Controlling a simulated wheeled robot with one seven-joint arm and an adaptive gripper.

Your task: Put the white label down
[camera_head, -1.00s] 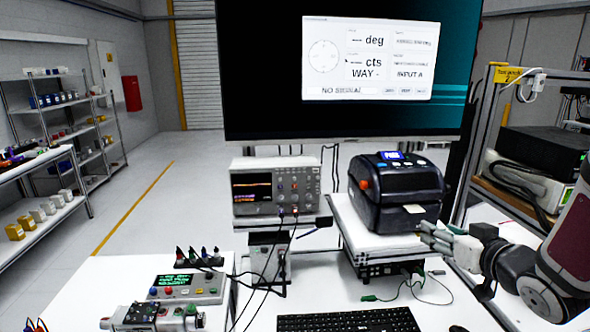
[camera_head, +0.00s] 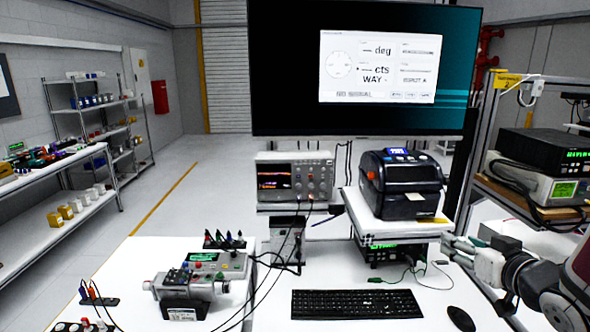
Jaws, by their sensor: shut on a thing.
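My gripper (camera_head: 452,243) is at the right, beside the front right corner of the white stand under the printer. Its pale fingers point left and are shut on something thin. I take this to be the white label, but its outline cannot be made out against the fingers and white table. A small pale patch (camera_head: 416,196) shows on the front of the black label printer (camera_head: 400,177). A yellow tag (camera_head: 432,220) is on the stand's top below it.
The keyboard (camera_head: 356,303) and mouse (camera_head: 461,318) lie on the white table. An oscilloscope (camera_head: 295,180) stands left of the printer. A metal encoder fixture (camera_head: 185,285) and a control box (camera_head: 218,263) are at the left. Green and black cables run below the printer.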

